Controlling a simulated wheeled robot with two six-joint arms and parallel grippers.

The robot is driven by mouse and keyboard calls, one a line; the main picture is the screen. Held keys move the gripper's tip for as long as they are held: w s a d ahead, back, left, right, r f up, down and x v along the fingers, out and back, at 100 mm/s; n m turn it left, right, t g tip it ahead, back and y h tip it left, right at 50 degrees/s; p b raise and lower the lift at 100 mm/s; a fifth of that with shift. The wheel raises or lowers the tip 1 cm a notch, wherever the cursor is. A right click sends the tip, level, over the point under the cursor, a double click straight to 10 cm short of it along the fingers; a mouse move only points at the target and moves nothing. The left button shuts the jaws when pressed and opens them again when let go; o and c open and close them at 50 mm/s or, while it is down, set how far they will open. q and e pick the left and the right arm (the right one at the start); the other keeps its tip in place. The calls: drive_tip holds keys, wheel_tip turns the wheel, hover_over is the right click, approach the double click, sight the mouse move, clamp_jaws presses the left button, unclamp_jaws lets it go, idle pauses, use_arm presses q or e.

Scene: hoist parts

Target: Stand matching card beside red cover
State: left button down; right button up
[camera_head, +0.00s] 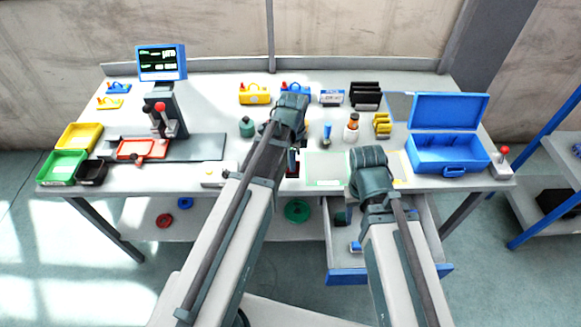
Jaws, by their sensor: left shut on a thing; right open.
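A red cover (142,149) lies flat on a dark grey base at the left of the bench. A white card marked with dark characters (331,97) stands at the back, left of a black rack (366,95). My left gripper (293,161) is over the middle of the bench, far right of the red cover. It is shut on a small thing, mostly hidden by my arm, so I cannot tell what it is. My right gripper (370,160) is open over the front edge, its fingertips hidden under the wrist.
A press with a red knob (158,112) stands behind the red cover. Yellow (80,135), green (62,166) and black bins are at the left. An open blue toolbox (447,152) is at the right. A drawer (388,273) is open below the front edge.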

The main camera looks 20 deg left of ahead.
use_arm(q)
drive_tip(key=shift+w+a, duration=0.2)
drive_tip(key=shift+w, duration=0.05)
drive_tip(key=f+b, duration=0.3)
drive_tip(key=shift+w+a+f+b, duration=0.2)
drive_tip(key=shift+a+f+b, duration=0.05)
drive_tip(key=shift+f+b, duration=0.1)
drive_tip(key=shift+f, duration=0.15)
drive_tip(key=c, duration=1)
unclamp_jaws()
